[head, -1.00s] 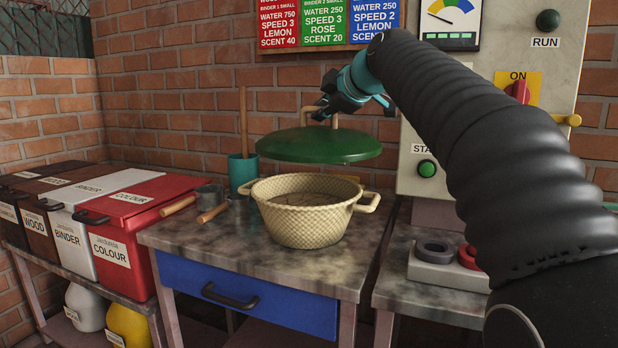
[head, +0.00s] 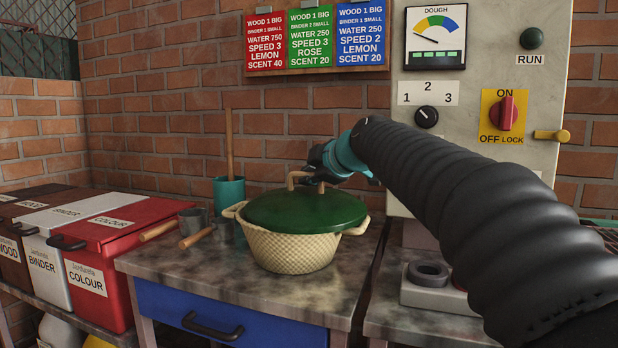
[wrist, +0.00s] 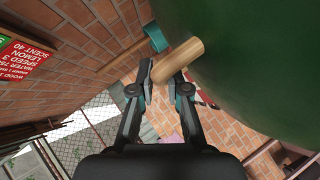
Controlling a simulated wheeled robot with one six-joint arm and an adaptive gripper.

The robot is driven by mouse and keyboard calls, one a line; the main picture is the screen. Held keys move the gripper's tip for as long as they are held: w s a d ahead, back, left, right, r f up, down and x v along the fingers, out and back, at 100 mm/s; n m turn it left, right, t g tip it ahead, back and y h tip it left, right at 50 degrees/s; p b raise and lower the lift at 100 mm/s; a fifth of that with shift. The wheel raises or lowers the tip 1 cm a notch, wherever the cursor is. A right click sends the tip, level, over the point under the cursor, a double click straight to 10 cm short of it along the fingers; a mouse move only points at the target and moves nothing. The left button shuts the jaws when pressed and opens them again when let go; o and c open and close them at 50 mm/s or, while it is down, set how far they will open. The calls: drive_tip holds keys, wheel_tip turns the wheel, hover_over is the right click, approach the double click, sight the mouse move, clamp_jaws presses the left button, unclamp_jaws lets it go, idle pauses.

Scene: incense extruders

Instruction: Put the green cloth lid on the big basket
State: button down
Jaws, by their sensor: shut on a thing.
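The green lid (head: 308,211) sits on top of the big woven cream basket (head: 290,250) in the head view, covering its opening and looking level. The basket stands on the metal worktop, with a handle showing on each side. My gripper (head: 318,177) is at the lid's tan handle (head: 297,178), shut on it. In the wrist view my gripper (wrist: 163,85) has its fingers at the wooden handle (wrist: 178,61), and the green lid (wrist: 265,60) fills the upper right. The inside of the basket is hidden.
Colour and binder bins (head: 110,245) are further left. A machine panel (head: 480,110) rises at right. The worktop's front (head: 240,286) is clear.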

drive_tip(key=c, duration=1.2)
unclamp_jaws()
drive_tip(key=shift+o, duration=0.2)
drive_tip(key=b+v, duration=0.1)
drive_tip(key=v, duration=1.1)
